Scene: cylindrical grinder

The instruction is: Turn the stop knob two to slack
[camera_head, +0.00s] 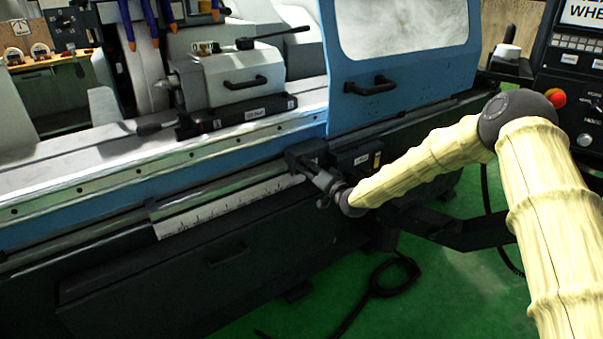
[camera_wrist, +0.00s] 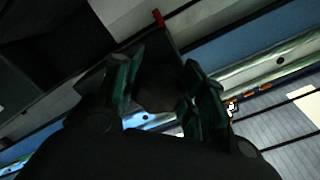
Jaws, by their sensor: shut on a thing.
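A dark rounded knob (camera_wrist: 158,88), which looks like the stop knob, sits between the two fingers of my gripper (camera_wrist: 163,92) in the wrist view. The fingers touch or nearly touch its sides, and my gripper is shut on it. The picture is dark there, so markings and the knob's exact angle cannot be read. In the head view my gripper (camera_head: 318,178) reaches the front of the machine, at a dark stop block (camera_head: 305,153) on the front rail. The knob itself is hidden there behind my gripper.
A white scale strip (camera_head: 228,207) runs along the rail left of my gripper. The blue sliding door (camera_head: 400,70) with its black handle (camera_head: 370,86) is above. A tailstock (camera_head: 235,80) stands on the table.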

